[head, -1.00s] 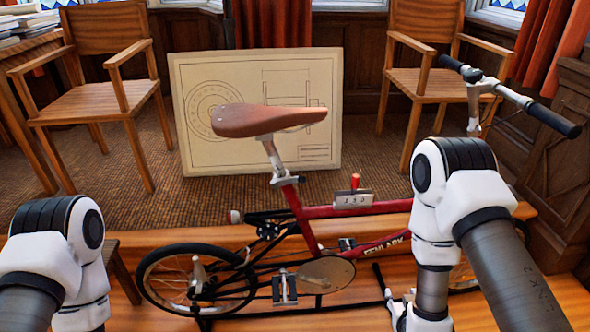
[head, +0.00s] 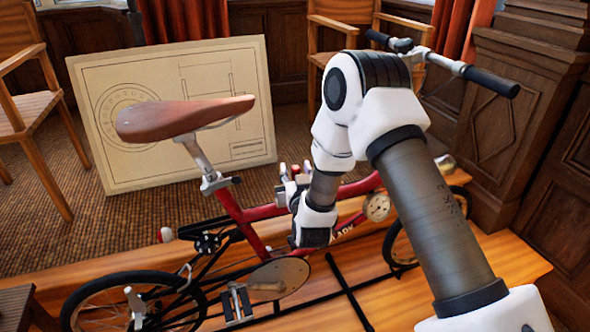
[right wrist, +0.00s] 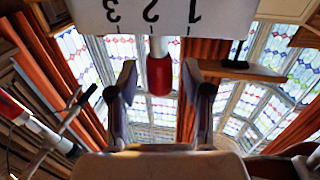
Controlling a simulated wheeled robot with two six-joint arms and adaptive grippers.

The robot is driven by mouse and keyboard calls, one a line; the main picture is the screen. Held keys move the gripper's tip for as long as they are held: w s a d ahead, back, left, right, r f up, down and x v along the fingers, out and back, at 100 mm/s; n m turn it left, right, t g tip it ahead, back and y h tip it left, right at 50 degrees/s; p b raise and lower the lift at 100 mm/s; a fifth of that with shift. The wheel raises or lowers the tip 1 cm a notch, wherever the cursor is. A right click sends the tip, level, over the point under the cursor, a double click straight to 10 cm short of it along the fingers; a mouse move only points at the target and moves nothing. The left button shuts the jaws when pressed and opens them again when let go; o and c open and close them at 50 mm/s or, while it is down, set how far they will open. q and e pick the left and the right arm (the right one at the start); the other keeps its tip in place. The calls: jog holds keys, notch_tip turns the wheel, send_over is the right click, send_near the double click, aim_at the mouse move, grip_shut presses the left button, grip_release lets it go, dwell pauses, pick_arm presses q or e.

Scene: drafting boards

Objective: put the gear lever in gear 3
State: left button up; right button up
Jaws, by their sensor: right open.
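The gear lever (right wrist: 159,75) shows in the right wrist view as a red knob on a pale stem. It stands beside the white number plate (right wrist: 230,14), which reads 3, 2, 1 upside down from left to right. The stem is closest to the 2. My right gripper (right wrist: 160,82) is open, with one finger on each side of the red knob and a gap on both sides. In the head view my right gripper (head: 296,186) is over the frame of the red bicycle (head: 232,208), and my arm and wrist largely hide the plate and lever there.
The brown saddle (head: 180,115) is to the left of my right arm. The handlebar (head: 490,80) stands behind it at the right. The wooden platform (head: 490,262) is clear at the right.

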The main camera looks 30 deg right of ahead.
jog(key=shift+w, duration=0.1)
grip_shut()
jog(key=shift+d+m, duration=0.45)
jog(key=shift+m, duration=0.05)
jog(key=d+m, duration=0.2)
jog(key=s+d+f+m+y+b, duration=0.1)
jog(key=m, duration=0.1)
jog(key=shift+d+g, duration=0.2)
jog(key=shift+g, duration=0.2)
grip_release()
jog(key=v, duration=1.2)
